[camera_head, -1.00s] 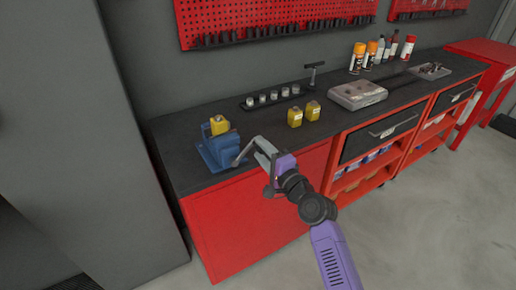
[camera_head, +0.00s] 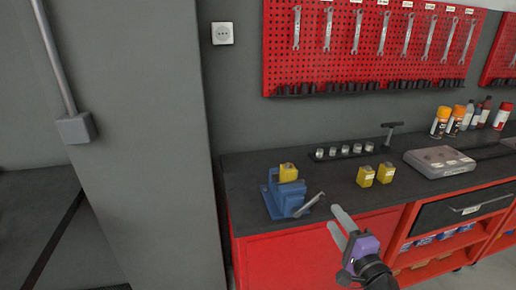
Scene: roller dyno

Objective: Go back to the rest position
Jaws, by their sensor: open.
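My gripper (camera_head: 340,224) is open and empty, in front of the workbench (camera_head: 252,207) near its front edge. Its grey fingers point up and left, and the purple wrist shows at the bottom of the picture. A blue vise (camera_head: 283,201) stands on the left end of the bench. A yellow block (camera_head: 288,172) sits at the top of the vise, and the vise handle (camera_head: 309,205) points toward the gripper. The fingers look apart from the vise.
Two yellow blocks (camera_head: 375,175) stand on the bench to the right. Behind them is a dark rack with several metal cylinders (camera_head: 345,150). A grey pillar (camera_head: 150,150) borders the left.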

